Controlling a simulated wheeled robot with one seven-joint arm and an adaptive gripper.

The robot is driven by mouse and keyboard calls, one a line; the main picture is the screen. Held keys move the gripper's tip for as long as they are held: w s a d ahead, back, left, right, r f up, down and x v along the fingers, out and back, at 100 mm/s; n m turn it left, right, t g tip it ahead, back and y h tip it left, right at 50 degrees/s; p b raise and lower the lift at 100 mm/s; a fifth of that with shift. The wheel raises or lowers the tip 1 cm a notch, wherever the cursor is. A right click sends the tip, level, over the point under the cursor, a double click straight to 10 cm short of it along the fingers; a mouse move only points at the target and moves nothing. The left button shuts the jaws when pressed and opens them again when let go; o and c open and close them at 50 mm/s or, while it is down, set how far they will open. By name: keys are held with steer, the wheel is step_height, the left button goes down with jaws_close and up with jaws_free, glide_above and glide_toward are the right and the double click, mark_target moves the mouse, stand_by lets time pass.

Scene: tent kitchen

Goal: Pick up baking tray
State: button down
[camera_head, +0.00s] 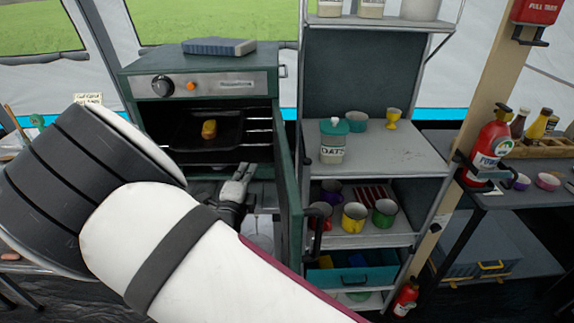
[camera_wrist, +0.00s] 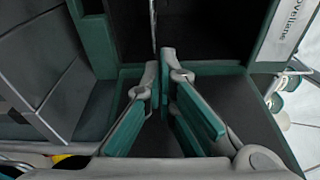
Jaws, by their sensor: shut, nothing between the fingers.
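The black baking tray (camera_head: 222,140) lies on a wire rack inside the open oven (camera_head: 190,67), with a golden-brown piece of food (camera_head: 209,129) on it. My gripper (camera_head: 246,169) is in front of the oven opening, below and to the right of the tray, apart from it. In the wrist view my gripper (camera_wrist: 167,56) has its fingertips together with nothing between them. The dark oven interior lies beyond them there; I cannot make out the tray clearly in that view. My arm hides part of the oven's lower left.
The oven door (camera_head: 289,170) stands open on the right of the opening, close to my gripper. A blue book-like object (camera_head: 218,46) lies on the oven. A shelf unit (camera_head: 390,145) with a jar, cups and mugs stands to the right.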

steer(key=d+x, duration=0.1)
steer(key=x, duration=0.9)
steer(key=shift+n, duration=0.4)
steer(key=shift+s+a+f+b, duration=0.1)
steer(key=shift+s+a+b, duration=0.15)
steer(key=shift+a, duration=0.85)
steer(key=shift+s+a+f+b, duration=0.1)
steer(key=shift+s+a+b, duration=0.1)
steer(key=shift+a, duration=0.85)
steer(key=shift+s+a, duration=0.1)
steer(key=shift+a, duration=0.95)
